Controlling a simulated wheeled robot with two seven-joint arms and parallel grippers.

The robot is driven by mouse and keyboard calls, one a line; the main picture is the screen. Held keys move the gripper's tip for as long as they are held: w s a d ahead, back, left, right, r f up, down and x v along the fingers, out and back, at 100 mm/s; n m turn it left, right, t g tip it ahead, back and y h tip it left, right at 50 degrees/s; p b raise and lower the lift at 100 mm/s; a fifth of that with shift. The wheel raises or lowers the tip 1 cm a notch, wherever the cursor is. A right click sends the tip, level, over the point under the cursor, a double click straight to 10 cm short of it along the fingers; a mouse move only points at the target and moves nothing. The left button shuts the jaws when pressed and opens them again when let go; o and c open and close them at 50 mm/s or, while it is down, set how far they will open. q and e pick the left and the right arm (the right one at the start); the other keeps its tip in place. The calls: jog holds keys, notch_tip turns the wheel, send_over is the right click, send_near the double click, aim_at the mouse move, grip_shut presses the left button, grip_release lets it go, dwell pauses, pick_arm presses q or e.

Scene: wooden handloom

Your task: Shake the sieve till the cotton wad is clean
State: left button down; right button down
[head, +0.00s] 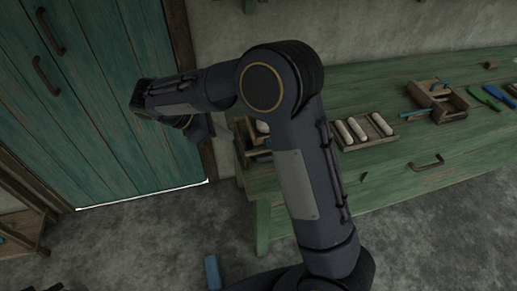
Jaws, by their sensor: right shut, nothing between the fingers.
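I cannot make out a sieve in the head view. A wooden tray (366,145) on the green bench holds three pale, elongated rolls (360,130) that look like cotton. A wooden box or frame (243,142) at the bench's left end is partly hidden behind my right arm, with something pale at its edge; I cannot tell what it is. My right arm bends across the middle of the view. My right gripper (201,130) is at the left, shut and empty, in front of the green door and apart from the bench things. My left gripper is out of view.
The green bench (430,172) runs along the wall at the right. On it stand a wooden box (437,101) with a blue-handled tool and blue and green tools (485,97). A green door (90,150) fills the left. The grey floor (150,240) in front is mostly clear.

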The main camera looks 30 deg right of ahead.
jog(key=d+r+p+x, duration=0.1)
jog(key=x, duration=1.2)
jog(key=shift+d, duration=0.3)
jog(key=shift+d+r, duration=0.1)
jog(key=shift+r, duration=0.05)
jog(key=d, duration=0.3)
jog(key=s+d, duration=0.1)
jog(key=d, duration=0.2)
jog(key=shift+s+d+p, duration=0.1)
jog(key=shift+s+p, duration=0.15)
jog(key=shift+p, duration=0.05)
